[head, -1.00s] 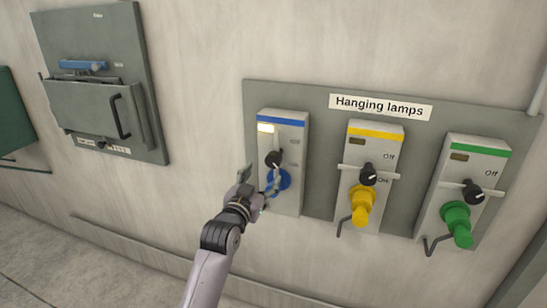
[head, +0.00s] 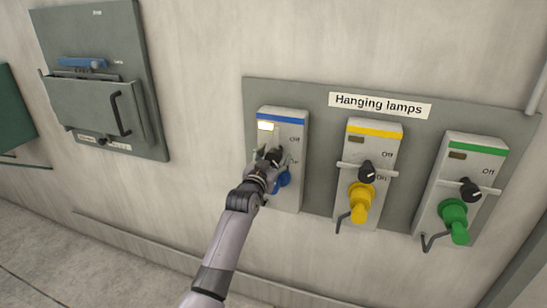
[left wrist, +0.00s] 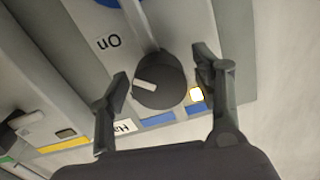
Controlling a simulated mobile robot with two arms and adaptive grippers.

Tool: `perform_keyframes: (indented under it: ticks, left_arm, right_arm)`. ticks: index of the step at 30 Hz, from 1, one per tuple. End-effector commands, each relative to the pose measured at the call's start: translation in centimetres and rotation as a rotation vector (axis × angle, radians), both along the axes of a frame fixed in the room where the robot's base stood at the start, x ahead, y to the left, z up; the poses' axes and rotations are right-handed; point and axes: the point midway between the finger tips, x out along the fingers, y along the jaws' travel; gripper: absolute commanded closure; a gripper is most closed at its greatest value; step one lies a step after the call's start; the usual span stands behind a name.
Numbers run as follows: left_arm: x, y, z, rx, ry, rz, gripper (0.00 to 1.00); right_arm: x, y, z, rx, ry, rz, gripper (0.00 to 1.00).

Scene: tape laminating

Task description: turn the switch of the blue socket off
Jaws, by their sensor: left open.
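The blue socket (head: 291,131) is a grey box with a blue stripe on the wall panel, left of the yellow and green ones. Its indicator (head: 266,126) is lit. Its black rotary switch (left wrist: 158,82) shows in the left wrist view with a pale pointer mark, near the word "On". My left gripper (head: 268,158) is in front of the switch and covers much of it in the head view. In the left wrist view its two fingers (left wrist: 163,85) stand open on either side of the knob; I cannot tell whether they touch it. My right gripper is not in view.
The yellow socket (head: 374,134) and green socket (head: 478,146) stand to the right, with bars by their switches and plugs below. A "Hanging lamps" sign (head: 380,106) is above. A grey wall box (head: 90,108) hangs at the left.

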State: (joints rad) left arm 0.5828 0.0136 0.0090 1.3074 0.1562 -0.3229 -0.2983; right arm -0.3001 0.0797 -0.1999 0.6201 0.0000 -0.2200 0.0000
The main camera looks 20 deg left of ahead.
Motion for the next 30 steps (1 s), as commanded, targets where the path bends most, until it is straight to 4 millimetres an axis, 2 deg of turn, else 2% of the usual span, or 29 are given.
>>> perform_keyframes:
  ticks: [2,28,30]
  left_arm:
    - [-0.01,0.02,0.00,0.000,0.000,0.000,0.42]
    - [-0.03,0.01,-0.01,0.000,0.000,0.000,1.00]
    - [-0.03,0.01,-0.02,0.000,0.000,0.000,1.00]
  right_arm:
    - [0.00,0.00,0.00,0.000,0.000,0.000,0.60]
    - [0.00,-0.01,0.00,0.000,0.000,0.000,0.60]
    - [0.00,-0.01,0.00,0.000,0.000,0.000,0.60]
